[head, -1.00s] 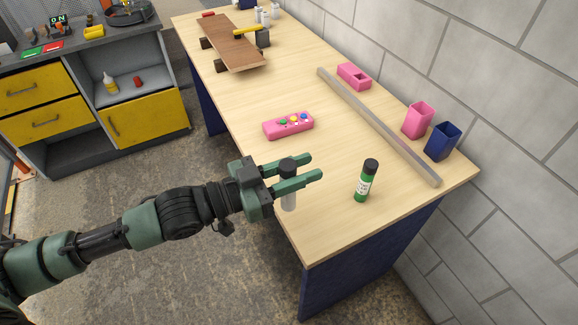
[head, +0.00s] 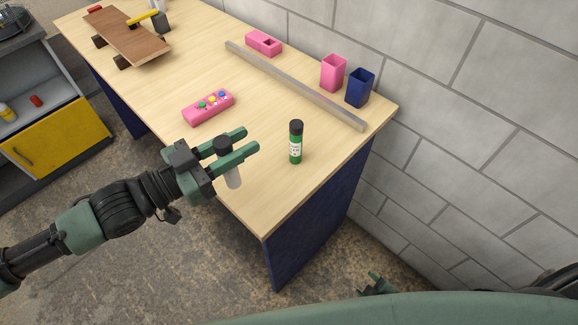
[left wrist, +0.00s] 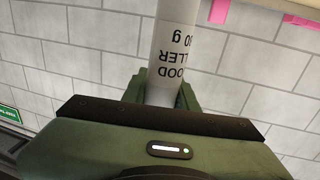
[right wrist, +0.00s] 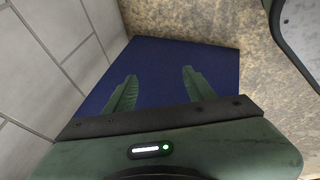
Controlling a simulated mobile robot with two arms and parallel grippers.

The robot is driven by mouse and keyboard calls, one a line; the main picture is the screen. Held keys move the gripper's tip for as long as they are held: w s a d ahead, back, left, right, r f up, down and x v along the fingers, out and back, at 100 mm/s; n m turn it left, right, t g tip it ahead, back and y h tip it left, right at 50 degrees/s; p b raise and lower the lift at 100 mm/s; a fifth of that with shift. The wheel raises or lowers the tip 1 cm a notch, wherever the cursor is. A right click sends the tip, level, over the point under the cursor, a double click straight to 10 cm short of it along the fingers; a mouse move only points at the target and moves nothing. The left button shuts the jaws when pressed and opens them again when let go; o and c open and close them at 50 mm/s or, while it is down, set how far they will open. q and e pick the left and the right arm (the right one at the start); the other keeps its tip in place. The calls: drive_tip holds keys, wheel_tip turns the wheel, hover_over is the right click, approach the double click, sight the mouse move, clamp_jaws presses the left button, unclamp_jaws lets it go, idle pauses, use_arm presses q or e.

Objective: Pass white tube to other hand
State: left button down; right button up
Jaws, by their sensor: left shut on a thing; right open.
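The white tube (head: 233,177) has a black cap and hangs upright between the fingers of my left gripper (head: 238,147), which is shut on it near the table's front edge. In the left wrist view the white tube (left wrist: 174,45) shows black lettering and sits between the fingers. My right gripper (right wrist: 155,92) is open and empty, with the blue table side panel (right wrist: 160,65) beyond its fingers. In the head view only a small part of my right gripper (head: 376,285) shows at the lower right, past the table's near end; my right arm covers the bottom edge.
On the wooden table (head: 190,75) stand a green tube (head: 296,145), a pink button box (head: 208,108), a long grey bar (head: 290,83), a pink cup (head: 333,73), a blue cup (head: 360,88) and a pink block (head: 263,43). A skateboard (head: 125,35) lies at the far end. A brick wall runs along the right.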

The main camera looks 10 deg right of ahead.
drive_tip(key=w+d+r+n+t+y, duration=0.1)
drive_tip(key=w+r+n+t+y, duration=0.15)
drive_tip(key=w+r+n, duration=0.7)
drive_tip(key=w+r+n+t+y, duration=0.2)
drive_tip(key=w+r+n+t, duration=0.3)
drive_tip(key=r, duration=0.7)
drive_tip(key=w+d+r+n+t+y, duration=0.1)
drive_tip(key=w+r+n+y, duration=0.1)
drive_tip(key=w+r+n, duration=0.7)
drive_tip(key=s+a+r+n+g+y, duration=0.3)
drive_tip(key=a+r+n+g+y, duration=0.15)
drive_tip(key=a+r+n, duration=0.6)
drive_tip(key=s+a+r+n+g+y, duration=0.35)
drive_tip(key=a+r+n+y, duration=0.3)
drive_tip(key=a+r, duration=0.6)
drive_tip(key=shift+n+g, duration=0.45)
drive_tip(key=shift+g, duration=0.4)
drive_tip(key=a, duration=1.3)
drive_tip(key=shift+w+a+r, duration=0.2)
drive_tip(key=shift+a+r, duration=0.15)
